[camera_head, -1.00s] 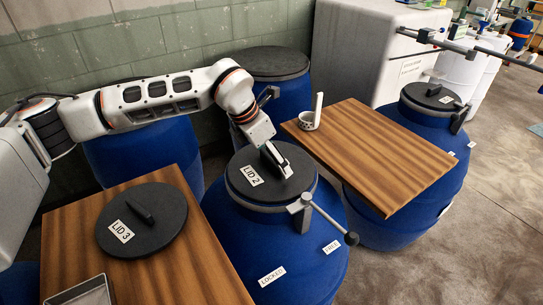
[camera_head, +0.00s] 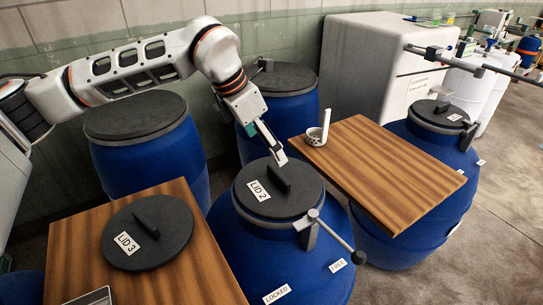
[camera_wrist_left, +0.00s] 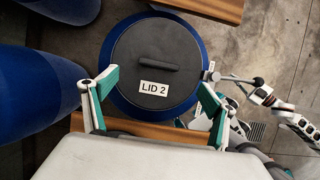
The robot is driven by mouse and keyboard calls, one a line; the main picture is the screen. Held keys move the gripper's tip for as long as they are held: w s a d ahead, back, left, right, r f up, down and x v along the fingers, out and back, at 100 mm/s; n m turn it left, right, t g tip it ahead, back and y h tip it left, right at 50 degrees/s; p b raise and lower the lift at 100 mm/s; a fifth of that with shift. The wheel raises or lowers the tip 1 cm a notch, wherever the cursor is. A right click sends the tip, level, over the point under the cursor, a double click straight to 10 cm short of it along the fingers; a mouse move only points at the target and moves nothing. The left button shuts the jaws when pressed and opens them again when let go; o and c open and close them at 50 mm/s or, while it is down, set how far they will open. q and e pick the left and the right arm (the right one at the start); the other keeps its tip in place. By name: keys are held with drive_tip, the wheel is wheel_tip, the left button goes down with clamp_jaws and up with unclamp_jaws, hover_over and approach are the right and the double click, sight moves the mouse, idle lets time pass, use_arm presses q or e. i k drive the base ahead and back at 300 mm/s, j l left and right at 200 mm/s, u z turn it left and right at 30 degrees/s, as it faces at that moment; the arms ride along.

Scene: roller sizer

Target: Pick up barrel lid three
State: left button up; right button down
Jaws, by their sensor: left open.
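Barrel lid three is the dark round lid (camera_head: 168,243) labelled LID 3, lying flat on the left wooden board, its raised bar handle on top. My left gripper (camera_head: 276,158) is above lid 2 (camera_head: 300,201), which sits on a blue barrel with its handle raised. In the left wrist view the gripper's fingers (camera_wrist_left: 158,85) are spread apart with nothing between them, and lid 2 (camera_wrist_left: 180,70) lies beyond them. The left gripper is apart from lid three, to its upper right in the head view. My right gripper is not in view.
The left wooden board (camera_head: 205,262) carries lid three and a tray corner (camera_head: 92,297). A clamp lever (camera_head: 335,237) sticks out beside lid 2. Other lidded blue barrels (camera_head: 150,165) stand behind.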

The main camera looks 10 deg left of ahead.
sight(148, 232)
drive_tip(key=k+l, duration=0.2)
drive_tip(key=k, duration=0.3)
drive_tip(key=k+l, duration=0.2)
drive_tip(key=k, duration=0.25)
